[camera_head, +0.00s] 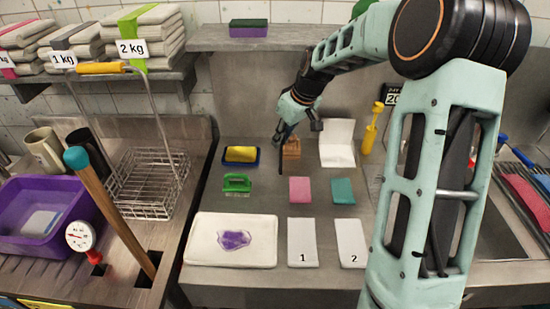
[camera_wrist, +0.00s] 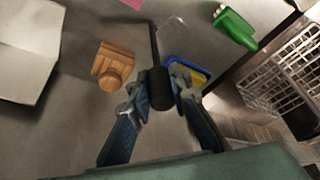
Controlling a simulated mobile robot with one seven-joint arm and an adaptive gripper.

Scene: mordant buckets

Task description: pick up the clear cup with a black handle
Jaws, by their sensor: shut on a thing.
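The cup's black handle (camera_wrist: 160,88) is upright in the picture, between my gripper's fingertips in the wrist view. My gripper (camera_wrist: 158,92) is shut on this handle. The clear cup (camera_wrist: 177,38) shows faintly beyond the handle, its see-through body blending with the grey counter. In the head view my gripper (camera_head: 284,134) is over the back of the metal counter, just left of a wooden block (camera_head: 292,150). The cup is hard to make out there. I cannot tell whether the cup touches the counter.
A blue dish with a yellow sponge (camera_head: 241,154) and a green brush (camera_head: 237,183) lie left of my gripper. A folded white sheet (camera_head: 337,143) stands right. Pink (camera_head: 300,190) and teal (camera_head: 343,191) cloths, a white tray (camera_head: 260,256) and numbered cards lie nearer. A wire basket (camera_head: 147,183) stands farther left.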

